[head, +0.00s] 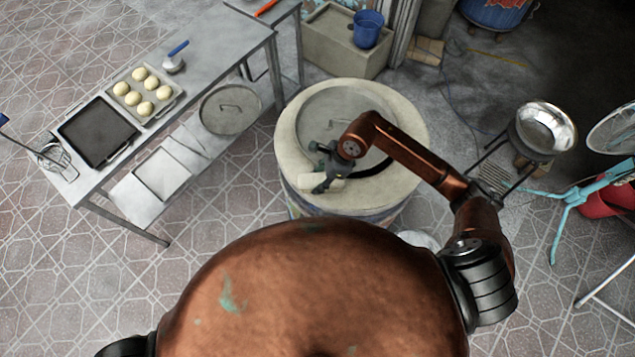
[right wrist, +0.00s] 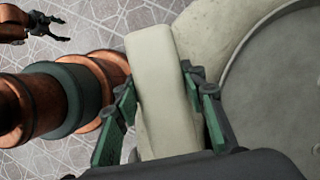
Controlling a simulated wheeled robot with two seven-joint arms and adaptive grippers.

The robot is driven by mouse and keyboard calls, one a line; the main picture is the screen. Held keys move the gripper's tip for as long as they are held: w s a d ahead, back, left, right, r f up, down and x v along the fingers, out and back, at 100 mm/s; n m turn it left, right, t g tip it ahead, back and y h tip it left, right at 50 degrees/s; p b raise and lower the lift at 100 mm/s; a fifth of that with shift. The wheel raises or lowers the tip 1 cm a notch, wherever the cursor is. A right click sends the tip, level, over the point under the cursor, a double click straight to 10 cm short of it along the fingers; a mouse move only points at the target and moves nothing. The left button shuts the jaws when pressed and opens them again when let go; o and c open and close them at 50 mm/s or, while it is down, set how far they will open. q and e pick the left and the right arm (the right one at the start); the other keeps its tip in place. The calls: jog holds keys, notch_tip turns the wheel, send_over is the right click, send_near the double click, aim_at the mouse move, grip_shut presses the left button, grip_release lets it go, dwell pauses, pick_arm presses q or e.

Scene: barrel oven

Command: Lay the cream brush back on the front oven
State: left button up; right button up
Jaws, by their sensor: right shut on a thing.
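The front oven (head: 408,112) is a round barrel with a pale rim and a grey round lid. My right gripper (head: 325,178) is over the front-left part of its rim. It is shut on the cream brush (head: 336,185), a pale block. In the right wrist view the brush (right wrist: 152,75) sits between the green-sided fingers (right wrist: 160,105), with the oven rim (right wrist: 215,35) beneath and beside it. I cannot tell whether the brush touches the rim. My left gripper (right wrist: 50,26) shows small at the top left of the right wrist view, fingers apart and empty.
A steel table (head: 215,50) at the left holds a dark tray (head: 97,132) and a tray of several dough balls (head: 142,93). A blue bucket (head: 368,28) stands behind the oven. A metal bowl (head: 545,128) and a turquoise stand (head: 570,195) are at the right.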

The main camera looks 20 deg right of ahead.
aim_at(317, 184)
jog(key=shift+w+f, duration=0.25)
jog(key=shift+f, duration=0.05)
jog(key=shift+f+p, duration=0.3)
jog(key=shift+f, duration=1.15)
jog(key=shift+f, duration=0.1)
jog(key=o, duration=1.2)
jog(key=shift+r, duration=0.2)
jog(key=b+v, duration=0.1)
jog(key=v, duration=1)
jog(key=shift+s+d+r, duration=0.1)
jog(key=shift+d+r, duration=0.1)
jog(key=shift+r, duration=0.15)
